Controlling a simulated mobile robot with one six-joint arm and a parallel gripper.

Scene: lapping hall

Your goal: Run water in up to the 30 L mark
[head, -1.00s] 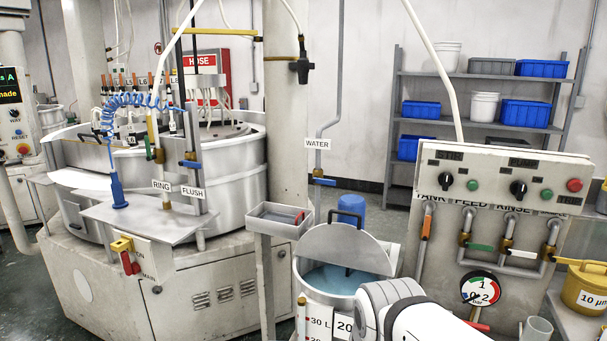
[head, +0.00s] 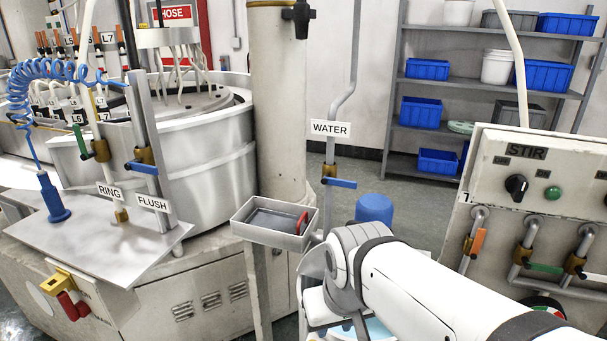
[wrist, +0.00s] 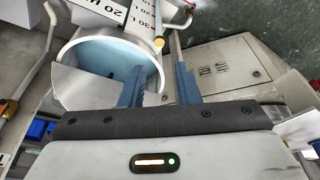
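The water valve has a blue lever (head: 340,183) under a WATER label (head: 331,128) on a vertical pipe. The lever points right, crosswise to the pipe. My arm hides most of the tank in the head view. In the wrist view the white round tank (wrist: 67,50) holds pale blue liquid (wrist: 112,57). A scale strip (wrist: 143,14) with 20 and 30 L marks runs along its outside; the level against it cannot be read. My gripper (wrist: 159,70) is open, fingers apart and apparently empty, over the tank's rim area.
A grey tray (head: 275,223) on a post stands close left of my wrist. A thick column (head: 279,110) stands behind it. The control panel (head: 555,175) with several valves is at right. RING and FLUSH valves (head: 140,165) are at left.

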